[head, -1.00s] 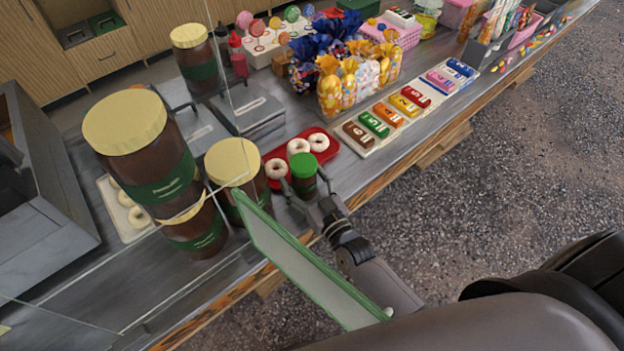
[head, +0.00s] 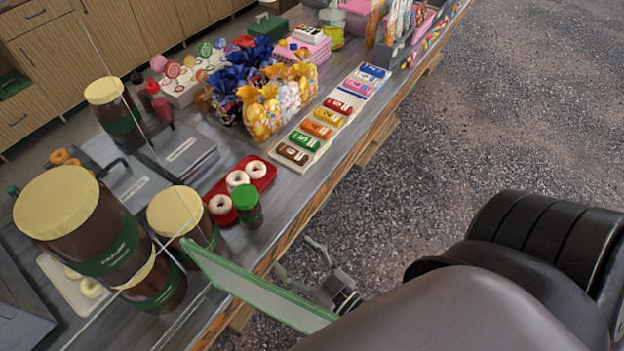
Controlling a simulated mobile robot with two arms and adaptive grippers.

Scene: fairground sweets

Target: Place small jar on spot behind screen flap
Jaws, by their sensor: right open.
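The small jar (head: 248,213), dark brown with a green lid, stands upright on the counter, close to the front corner of the red tray. The screen flap (head: 255,288) is a pale panel with a green edge, sticking out over the counter's front edge. Clear screen panes show at the left, with large cream-lidded jars there. My right gripper (head: 300,260) is open and empty, apart from the small jar, out past the counter's front edge and beside the flap. The spot behind the flap cannot be made out. My left gripper is not in view.
The red tray (head: 212,189) holds white ring doughnuts. A large cream-lidded jar (head: 178,212) stands left of the small jar, and a taller one (head: 95,235) farther left. A white tray of coloured bars (head: 297,165) lies farther along.

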